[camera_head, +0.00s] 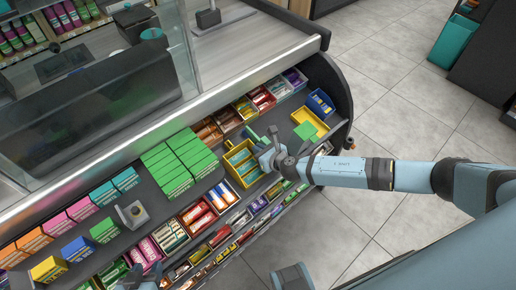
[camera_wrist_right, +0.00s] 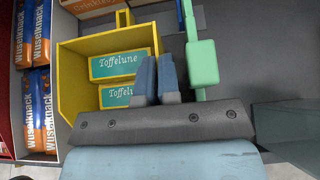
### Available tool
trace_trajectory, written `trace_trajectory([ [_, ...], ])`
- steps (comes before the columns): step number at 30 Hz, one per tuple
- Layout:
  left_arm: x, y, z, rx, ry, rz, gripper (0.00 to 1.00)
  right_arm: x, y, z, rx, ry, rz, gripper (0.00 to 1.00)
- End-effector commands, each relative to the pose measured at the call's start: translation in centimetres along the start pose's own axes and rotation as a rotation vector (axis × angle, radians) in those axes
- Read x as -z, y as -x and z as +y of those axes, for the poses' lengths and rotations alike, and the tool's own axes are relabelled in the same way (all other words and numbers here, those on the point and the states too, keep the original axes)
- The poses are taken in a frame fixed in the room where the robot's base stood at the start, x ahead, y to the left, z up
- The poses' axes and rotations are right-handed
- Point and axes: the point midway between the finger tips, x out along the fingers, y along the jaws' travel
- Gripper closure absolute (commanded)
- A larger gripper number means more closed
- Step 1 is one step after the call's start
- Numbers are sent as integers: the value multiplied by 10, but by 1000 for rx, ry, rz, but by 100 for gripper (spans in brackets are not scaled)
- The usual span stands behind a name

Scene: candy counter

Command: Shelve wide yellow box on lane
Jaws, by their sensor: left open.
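The wide yellow box (camera_head: 232,166) is an open tray on the dark counter shelf, holding teal packs (camera_head: 246,171). In the right wrist view the yellow box (camera_wrist_right: 72,90) shows its packs (camera_wrist_right: 120,65) labelled Toffelune. My right gripper (camera_head: 272,155) is at the box's right side. In the wrist view its two blue-grey fingers (camera_wrist_right: 157,72) are close together around the box's right wall, which they partly hide. My left gripper (camera_head: 138,281) is at the bottom left edge, partly cut off, open and away from the box.
A light green part (camera_wrist_right: 202,65) stands just right of the fingers. Orange-and-blue Wuselknack packs (camera_wrist_right: 40,105) are to the left. Stacked green boxes (camera_head: 180,160) stand left of the yellow box. A blue tray (camera_head: 320,103) sits at the right end. A glass screen rises behind.

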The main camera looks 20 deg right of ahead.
Motion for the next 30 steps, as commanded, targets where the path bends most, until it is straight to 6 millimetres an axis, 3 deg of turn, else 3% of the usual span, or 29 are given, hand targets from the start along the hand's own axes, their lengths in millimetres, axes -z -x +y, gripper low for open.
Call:
trace_trajectory([
  [30,1,0,3,0,10,0,57,11,18,0,0,0,0,100],
])
